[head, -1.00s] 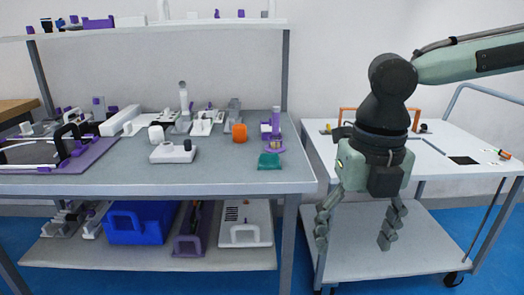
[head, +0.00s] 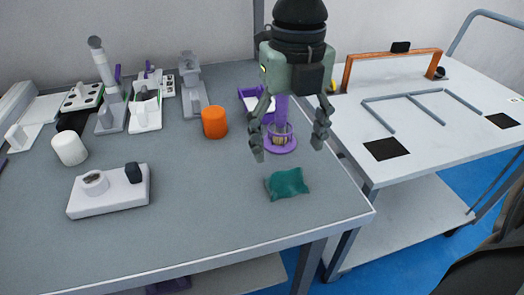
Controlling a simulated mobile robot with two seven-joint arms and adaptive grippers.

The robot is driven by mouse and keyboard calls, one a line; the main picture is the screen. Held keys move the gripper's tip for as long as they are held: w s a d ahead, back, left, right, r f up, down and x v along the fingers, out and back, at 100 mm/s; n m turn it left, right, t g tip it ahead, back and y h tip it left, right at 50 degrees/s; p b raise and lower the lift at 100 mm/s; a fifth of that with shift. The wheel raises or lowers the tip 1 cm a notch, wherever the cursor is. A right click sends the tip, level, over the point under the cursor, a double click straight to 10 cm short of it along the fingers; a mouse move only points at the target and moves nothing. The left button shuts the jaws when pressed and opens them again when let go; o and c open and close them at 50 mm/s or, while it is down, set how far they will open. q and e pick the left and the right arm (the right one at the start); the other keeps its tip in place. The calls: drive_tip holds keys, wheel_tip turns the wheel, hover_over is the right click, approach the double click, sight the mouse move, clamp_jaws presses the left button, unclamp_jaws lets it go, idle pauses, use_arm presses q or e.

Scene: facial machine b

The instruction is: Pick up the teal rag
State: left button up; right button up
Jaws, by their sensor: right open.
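The teal rag (head: 287,184) lies crumpled on the grey table (head: 222,228), near its right front corner. My right gripper (head: 288,152) points down above the table, just behind and above the rag in the picture. Its two fingers are spread wide, with nothing held between them. A purple stand with a round base (head: 281,146) shows between the fingers, farther back. My left gripper is not in the head view.
An orange cylinder (head: 214,122) stands left of the rag. A white cup (head: 69,149) and a white block device (head: 109,190) are farther left. The table in front of the rag is clear.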

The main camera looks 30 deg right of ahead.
sight(287, 170)
drive_tip(key=shift+w+f, duration=0.15)
drive_tip(key=shift+w, duration=0.15)
drive_tip(key=shift+f, duration=0.35)
drive_tip(key=f, duration=0.2)
drive_tip(key=f+b, duration=0.1)
drive_tip(key=f, duration=0.2)
drive_tip(key=shift+d+f+b, duration=0.3)
drive_tip(key=shift+b, duration=0.05)
drive_tip(key=shift+f, duration=0.55)
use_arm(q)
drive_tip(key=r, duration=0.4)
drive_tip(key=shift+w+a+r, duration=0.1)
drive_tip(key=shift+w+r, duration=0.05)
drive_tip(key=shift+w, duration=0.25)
use_arm(e)
drive_tip(key=shift+c, duration=0.6)
drive_tip(key=c, duration=1)
drive_tip(key=shift+r, duration=0.2)
